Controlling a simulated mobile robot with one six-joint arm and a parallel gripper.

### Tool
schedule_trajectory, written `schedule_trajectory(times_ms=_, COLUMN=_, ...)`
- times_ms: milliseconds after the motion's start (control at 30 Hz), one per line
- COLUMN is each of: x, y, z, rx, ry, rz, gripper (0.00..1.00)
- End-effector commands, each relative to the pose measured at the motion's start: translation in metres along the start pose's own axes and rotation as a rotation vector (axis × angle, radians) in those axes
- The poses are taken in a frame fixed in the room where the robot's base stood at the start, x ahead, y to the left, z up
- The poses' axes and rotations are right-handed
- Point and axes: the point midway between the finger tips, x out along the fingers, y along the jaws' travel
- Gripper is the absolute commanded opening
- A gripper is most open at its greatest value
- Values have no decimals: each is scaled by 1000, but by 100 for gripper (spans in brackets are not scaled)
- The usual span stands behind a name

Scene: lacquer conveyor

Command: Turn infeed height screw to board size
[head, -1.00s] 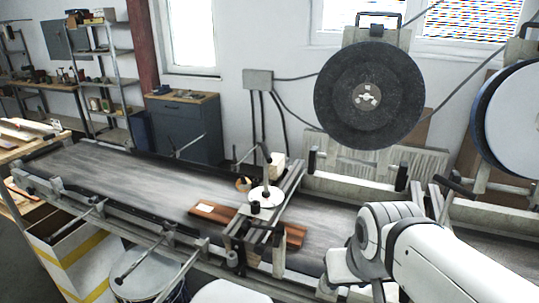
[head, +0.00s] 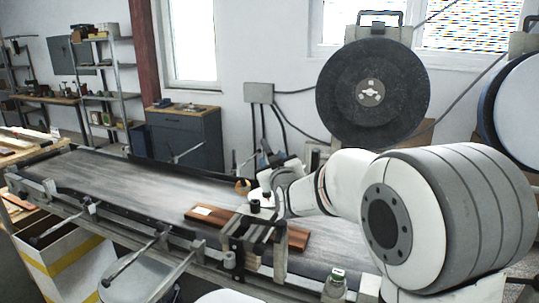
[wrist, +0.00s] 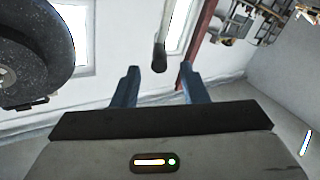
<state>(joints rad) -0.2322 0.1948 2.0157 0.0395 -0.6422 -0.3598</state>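The infeed height screw has a white handwheel (head: 256,194) on a metal frame across the conveyor, partly hidden by my arm. A dark rod with a rounded end, which looks like its handle (wrist: 160,58), shows in the wrist view. It lies between the lines of my two blue fingertips, slightly beyond them, with gaps on both sides. My gripper (wrist: 158,82) is open and empty. In the head view, my gripper (head: 268,163) is small beside the handwheel, its fingers hard to make out. A brown board (head: 209,214) with a white label lies on the belt, passing under the frame.
The conveyor belt (head: 120,178) is clear to the left of the board. A large dark disc (head: 372,93) stands behind my arm and shows at left in the wrist view (wrist: 32,48). Rods stick out from the conveyor's near side.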

Motion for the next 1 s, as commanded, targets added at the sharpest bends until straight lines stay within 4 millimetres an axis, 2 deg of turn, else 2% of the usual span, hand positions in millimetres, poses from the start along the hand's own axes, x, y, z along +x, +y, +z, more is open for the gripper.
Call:
schedule_trajectory(times_ms=300, x=47, y=2, z=-1, rx=0, ry=-2, rz=0, gripper=40)
schedule_trajectory(times_ms=433, x=61, y=2, z=-1, rx=0, ry=-3, rz=1, gripper=40)
schedule_trajectory(times_ms=600, x=69, y=2, z=0, rx=1, ry=-3, rz=1, gripper=40)
schedule_trajectory(times_ms=833, x=70, y=2, z=1, rx=1, ry=-3, rz=2, gripper=40)
schedule_trajectory(times_ms=1000, x=69, y=2, z=1, rx=1, ry=-3, rz=2, gripper=27)
